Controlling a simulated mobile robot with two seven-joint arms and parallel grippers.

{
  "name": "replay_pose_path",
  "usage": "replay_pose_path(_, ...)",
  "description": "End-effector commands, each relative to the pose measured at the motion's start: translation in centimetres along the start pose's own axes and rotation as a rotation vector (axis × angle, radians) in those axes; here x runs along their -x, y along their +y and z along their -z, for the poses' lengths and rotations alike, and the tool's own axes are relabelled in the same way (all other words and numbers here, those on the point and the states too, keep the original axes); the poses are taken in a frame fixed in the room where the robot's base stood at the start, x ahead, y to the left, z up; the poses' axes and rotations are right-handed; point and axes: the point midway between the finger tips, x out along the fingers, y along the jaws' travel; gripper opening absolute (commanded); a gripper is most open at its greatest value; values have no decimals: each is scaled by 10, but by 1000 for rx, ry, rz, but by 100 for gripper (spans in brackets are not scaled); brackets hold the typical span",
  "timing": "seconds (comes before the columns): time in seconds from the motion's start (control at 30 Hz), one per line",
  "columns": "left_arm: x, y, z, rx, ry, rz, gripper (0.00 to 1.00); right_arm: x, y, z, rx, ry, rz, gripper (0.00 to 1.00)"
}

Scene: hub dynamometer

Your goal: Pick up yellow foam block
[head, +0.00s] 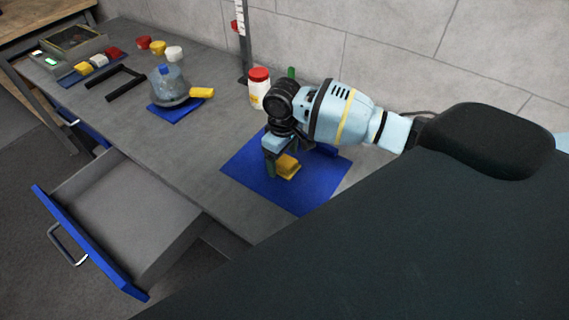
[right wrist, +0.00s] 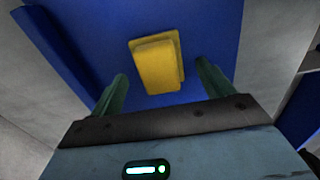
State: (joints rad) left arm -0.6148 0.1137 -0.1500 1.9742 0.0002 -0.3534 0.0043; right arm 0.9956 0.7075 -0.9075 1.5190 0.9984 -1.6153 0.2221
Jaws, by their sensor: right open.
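A yellow foam block (head: 288,168) lies on a blue mat (head: 315,185) on the bench. In the right wrist view the block (right wrist: 157,66) shows a raised upper part on a slightly wider yellow base. My right gripper (head: 283,161) points down at the block, and in the head view a finger stands at the block's left. In the right wrist view my right gripper (right wrist: 162,88) is open, with its green fingers apart and the block between and beyond their tips. I cannot tell whether a finger touches it. My left gripper is not in view.
A white jar with a red lid (head: 259,86) stands behind the mat. A clear blue-tinted vessel (head: 168,85) and another yellow piece (head: 202,92) sit farther left. An open drawer (head: 130,215) juts out at the front. Bare bench (head: 205,135) lies left of the mat.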

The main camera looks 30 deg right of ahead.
Motion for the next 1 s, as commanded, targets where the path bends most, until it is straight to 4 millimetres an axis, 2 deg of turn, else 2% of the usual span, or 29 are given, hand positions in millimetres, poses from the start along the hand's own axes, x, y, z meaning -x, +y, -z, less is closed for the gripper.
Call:
replay_pose_path(0.1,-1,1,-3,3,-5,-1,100,-11,0,0,0,-2,1,80)
replay_pose_path(0.37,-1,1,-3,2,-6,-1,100,-12,0,0,1,1,0,80)
replay_pose_path(0.73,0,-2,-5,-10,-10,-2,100,-12,0,0,0,1,0,33)
replay_pose_path(1.0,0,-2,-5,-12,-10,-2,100,-11,0,0,0,1,-1,31)
